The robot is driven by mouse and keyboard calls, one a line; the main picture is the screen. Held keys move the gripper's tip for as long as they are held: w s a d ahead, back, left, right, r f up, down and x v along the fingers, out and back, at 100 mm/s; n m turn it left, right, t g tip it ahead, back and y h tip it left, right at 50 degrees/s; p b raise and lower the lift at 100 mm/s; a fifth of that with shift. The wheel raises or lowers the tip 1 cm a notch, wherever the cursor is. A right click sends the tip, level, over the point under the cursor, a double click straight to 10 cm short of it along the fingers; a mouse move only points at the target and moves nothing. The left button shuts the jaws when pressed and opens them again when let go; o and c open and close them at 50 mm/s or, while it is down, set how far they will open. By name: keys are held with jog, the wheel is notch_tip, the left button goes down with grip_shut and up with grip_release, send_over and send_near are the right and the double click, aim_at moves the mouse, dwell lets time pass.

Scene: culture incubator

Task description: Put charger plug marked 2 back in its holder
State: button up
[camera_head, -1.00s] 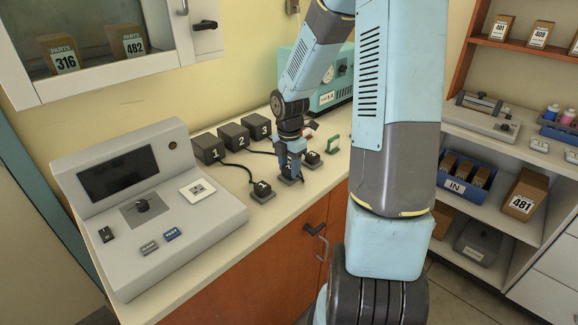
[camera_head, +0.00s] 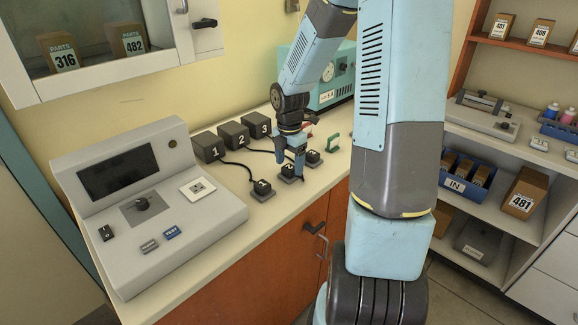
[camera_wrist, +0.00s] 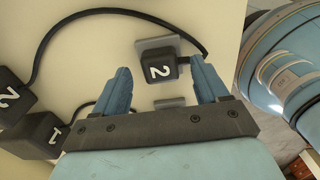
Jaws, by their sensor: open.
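The plug marked 2 (camera_head: 289,170) is a small black block on a grey base on the counter, between plugs 1 (camera_head: 262,187) and 3 (camera_head: 313,157). In the wrist view plug 2 (camera_wrist: 162,68) lies against a grey plate (camera_wrist: 152,43), with its black cable curving off to charger box 2 (camera_wrist: 12,98). I cannot tell whether it is fully seated. My gripper (camera_head: 289,158) is open over plug 2. In the wrist view its blue fingers (camera_wrist: 161,70) stand either side of the plug, the right one closer, and do not grip it.
Charger boxes 1 (camera_head: 207,147), 2 (camera_head: 233,135) and 3 (camera_head: 257,124) stand behind the plugs, with cables on the counter. A grey control console (camera_head: 150,205) is at left. A teal machine (camera_head: 335,85) and a green part (camera_head: 332,143) are beyond.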

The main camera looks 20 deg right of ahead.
notch_tip(320, 180, up, 12)
dwell(0.4)
dwell(0.4)
jog(key=s+a+r+m+t, duration=0.2)
jog(key=s+r+m, duration=0.4)
jog(key=s+m, duration=0.5)
jog(key=s+a+r+m+t, duration=0.3)
jog(key=s+r+m, duration=0.4)
jog(key=s+m, duration=0.4)
jog(key=shift+s+a+t, duration=0.3)
jog(key=shift+s+a, duration=0.05)
jog(key=shift+a, duration=0.25)
jog(key=shift+r, duration=0.1)
